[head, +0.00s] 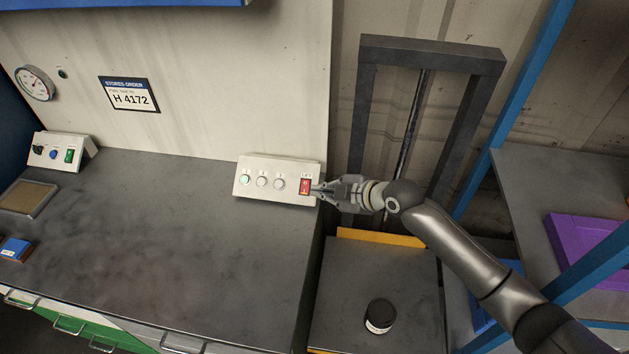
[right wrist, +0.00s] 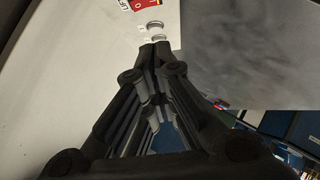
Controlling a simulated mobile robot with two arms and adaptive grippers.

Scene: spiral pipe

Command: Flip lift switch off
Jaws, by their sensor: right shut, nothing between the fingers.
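The lift switch (head: 305,186) is a red rocker at the right end of a pale control box (head: 240,187) on the bench, by its right edge. It also shows at the top of the right wrist view (right wrist: 141,4), partly cut off by the frame edge. My right gripper (head: 317,188) is shut and empty, with its fingertips just right of the switch in the head view. I cannot tell whether they touch it. In the right wrist view the closed fingertips (right wrist: 155,46) lie below the switch in the picture, close to the round buttons. My left gripper is not in view.
Several round buttons (head: 262,181) sit left of the switch. Right of the bench is a lift platform (head: 340,290) carrying a dark jar (head: 380,316), with a grey frame (head: 430,52) behind. A second control box (head: 78,140) stands far left. The middle of the bench (head: 150,220) is clear.

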